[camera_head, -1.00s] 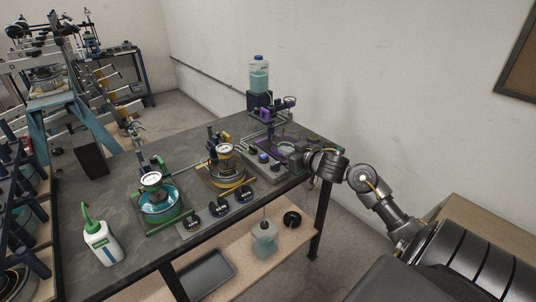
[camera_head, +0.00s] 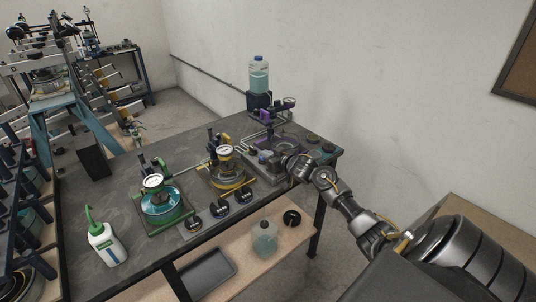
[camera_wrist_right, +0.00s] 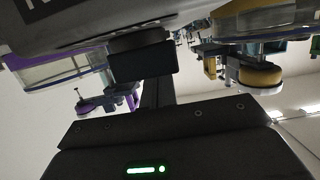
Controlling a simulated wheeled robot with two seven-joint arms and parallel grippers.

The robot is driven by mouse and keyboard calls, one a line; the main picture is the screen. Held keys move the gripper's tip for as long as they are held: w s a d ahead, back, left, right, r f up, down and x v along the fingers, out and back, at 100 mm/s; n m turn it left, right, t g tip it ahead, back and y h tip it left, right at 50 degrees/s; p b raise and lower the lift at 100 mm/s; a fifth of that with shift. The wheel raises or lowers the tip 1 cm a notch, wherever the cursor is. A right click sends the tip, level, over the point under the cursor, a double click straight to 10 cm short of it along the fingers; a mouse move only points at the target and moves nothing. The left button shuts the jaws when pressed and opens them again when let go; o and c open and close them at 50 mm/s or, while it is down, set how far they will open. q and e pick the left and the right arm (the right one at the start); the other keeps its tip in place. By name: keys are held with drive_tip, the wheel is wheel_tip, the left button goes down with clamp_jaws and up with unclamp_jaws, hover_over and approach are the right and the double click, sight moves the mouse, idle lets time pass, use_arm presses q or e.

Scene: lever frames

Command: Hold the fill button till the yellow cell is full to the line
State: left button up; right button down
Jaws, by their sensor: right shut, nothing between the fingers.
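The yellow cell (camera_head: 226,172) stands in the middle of the bench, with a round white dial above it. It also shows at the upper right of the right wrist view (camera_wrist_right: 262,22). Its level against the line is too small to read. My right gripper (camera_head: 271,163) is shut and empty, low over the front of the purple-framed rig's grey panel (camera_head: 268,177). In the right wrist view its dark fingertips (camera_wrist_right: 145,62) are at a dark round button (camera_wrist_right: 140,39) under the panel edge; I cannot tell whether it is pressed. My left gripper is out of view.
A purple-framed rig (camera_head: 273,115) with a bottle (camera_head: 259,74) stands behind. A green-framed cell (camera_head: 161,204), several black knobs (camera_head: 219,208) and a squeeze bottle (camera_head: 105,243) stand to the left. A shelf (camera_head: 240,262) lies below the bench.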

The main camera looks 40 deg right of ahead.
drive_tip(key=shift+f, duration=0.25)
wheel_tip(320, 180, down, 2)
drive_tip(key=shift+b, duration=0.5)
drive_tip(key=shift+s+a+f, duration=0.1)
drive_tip(key=shift+a+f, duration=0.05)
drive_tip(key=shift+f, duration=0.1)
drive_tip(key=shift+s+a+f, duration=0.1)
drive_tip(key=shift+a+f, duration=0.05)
drive_tip(key=shift+f, duration=0.15)
idle(0.7)
drive_tip(key=r+p, duration=0.5)
drive_tip(key=shift+w+d+r, duration=0.2)
drive_tip(key=shift+r, duration=0.1)
drive_tip(key=shift+s+f+b, duration=0.3)
drive_tip(key=shift+s+b, duration=0.2)
drive_tip(key=shift+s, duration=0.3)
drive_tip(key=r+b+v, duration=0.1)
drive_tip(key=v, duration=0.7)
drive_tip(key=shift+s, duration=0.2)
